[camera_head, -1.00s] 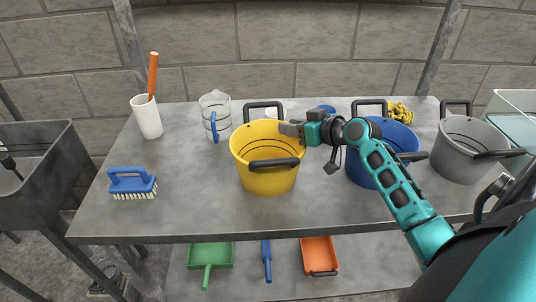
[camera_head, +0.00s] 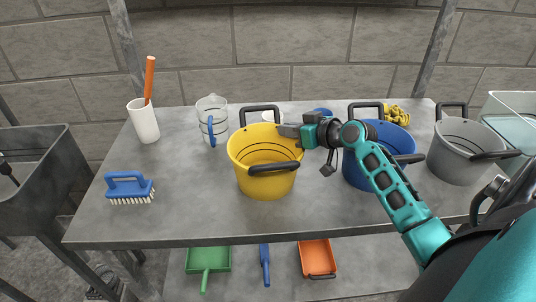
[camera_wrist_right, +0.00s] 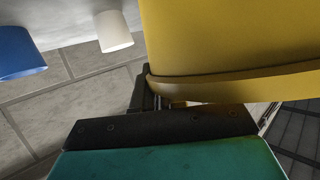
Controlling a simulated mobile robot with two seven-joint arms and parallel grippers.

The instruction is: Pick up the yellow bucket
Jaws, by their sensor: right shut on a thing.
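The yellow bucket (camera_head: 265,180) stands on the grey table (camera_head: 200,225), near its front middle. It has a black handle at the back and another at the front. My right gripper (camera_head: 288,131) is shut on the bucket's upper right rim. In the right wrist view, the yellow wall and rim (camera_wrist_right: 235,88) fill the upper right, close against the dark finger parts (camera_wrist_right: 150,102); the exact contact is partly hidden. My left gripper is not in view.
A blue bucket (camera_head: 352,172) stands behind my right forearm, with a grey bucket (camera_head: 455,160) farther right. A clear jug (camera_head: 208,105), a white cup (camera_head: 144,122) and a blue brush (camera_head: 128,188) stand to the left. A green dustpan (camera_head: 208,260) lies below.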

